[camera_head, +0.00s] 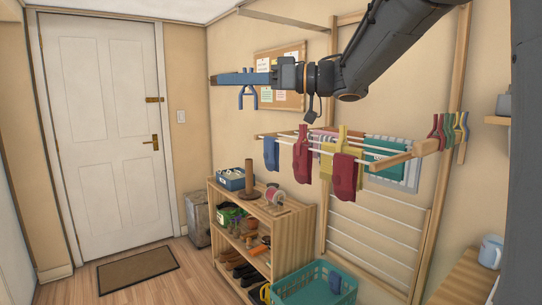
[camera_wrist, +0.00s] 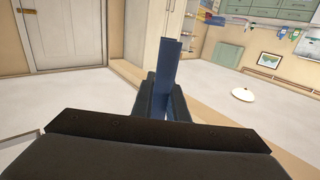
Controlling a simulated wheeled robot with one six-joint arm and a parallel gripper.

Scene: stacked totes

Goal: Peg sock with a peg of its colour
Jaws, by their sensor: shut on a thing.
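My gripper (camera_head: 275,76) is shut on a blue peg (camera_head: 248,96), held high in front of the wall, up and left of the drying rack (camera_head: 385,160). A long blue bar reaches left from the jaws, and two prongs hang below it. In the wrist view the blue piece (camera_wrist: 172,65) stands between the dark fingers. A blue sock (camera_head: 271,154) hangs at the rack's left end; I see no peg on it. A red sock (camera_head: 302,160) and a dark red sock (camera_head: 345,177) hang farther right. A yellowish peg (camera_head: 342,137) stands above the dark red one.
Yellow cloth (camera_head: 326,165) and teal cloth (camera_head: 386,149) hang on the rack. Several coloured pegs (camera_head: 449,130) hang at its right. A wooden shoe shelf (camera_head: 288,237) stands below, beside a teal basket (camera_head: 295,291) holding something blue.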

